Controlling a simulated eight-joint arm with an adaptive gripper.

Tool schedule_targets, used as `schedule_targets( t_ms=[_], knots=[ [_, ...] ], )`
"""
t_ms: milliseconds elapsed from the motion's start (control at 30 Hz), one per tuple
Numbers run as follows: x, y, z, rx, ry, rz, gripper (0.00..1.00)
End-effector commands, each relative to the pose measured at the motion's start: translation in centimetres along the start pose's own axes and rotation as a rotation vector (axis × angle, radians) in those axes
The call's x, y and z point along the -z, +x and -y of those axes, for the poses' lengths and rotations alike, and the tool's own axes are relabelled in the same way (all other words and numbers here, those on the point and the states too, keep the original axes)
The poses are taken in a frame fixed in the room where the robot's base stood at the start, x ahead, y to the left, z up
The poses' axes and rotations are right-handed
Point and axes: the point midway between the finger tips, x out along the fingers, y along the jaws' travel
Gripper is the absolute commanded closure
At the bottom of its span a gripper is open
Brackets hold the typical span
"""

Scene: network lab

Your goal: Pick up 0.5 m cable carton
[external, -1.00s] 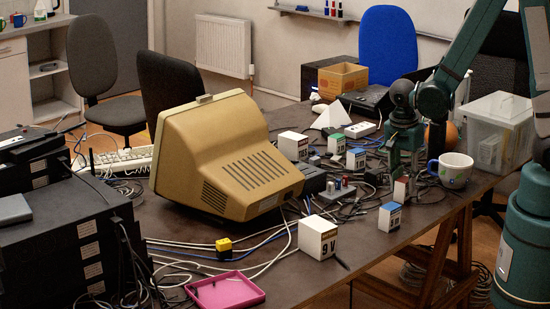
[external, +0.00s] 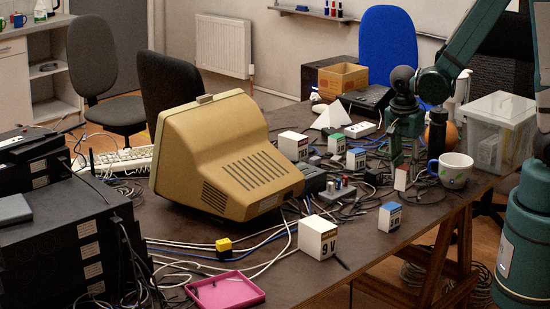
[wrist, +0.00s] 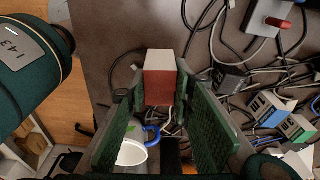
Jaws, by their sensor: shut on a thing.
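A small carton with a red-brown side and a white side (external: 401,179) is held between the fingers of my gripper (external: 402,167), above the right part of the table. In the wrist view the same carton (wrist: 160,80) sits between the tips of the green finger pads of my gripper (wrist: 160,92), its white end pointing away. My gripper is shut on it. No print can be read on it, so the 0.5 m label cannot be confirmed. Other small cartons stand on the table: a blue-topped one (external: 389,217), another blue-topped one (external: 355,160) and a green-topped one (external: 336,143).
A white mug with a blue handle (external: 455,171) stands just right of the held carton, near a clear plastic bin (external: 498,130). Cables and a grey switch box (external: 337,190) lie to the left. A 9 V box (external: 318,238) stands at the front edge.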

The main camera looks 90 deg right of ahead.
Motion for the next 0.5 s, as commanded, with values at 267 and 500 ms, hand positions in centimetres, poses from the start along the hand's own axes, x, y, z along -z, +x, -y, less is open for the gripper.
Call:
schedule_targets(
  t_ms=[267,500],
  knots=[
    [0.6,-3.6,-0.1,0.000,0.000,0.000,0.90],
    [0.8,-5.4,0.0,0.000,0.000,0.000,0.90]
  ],
)
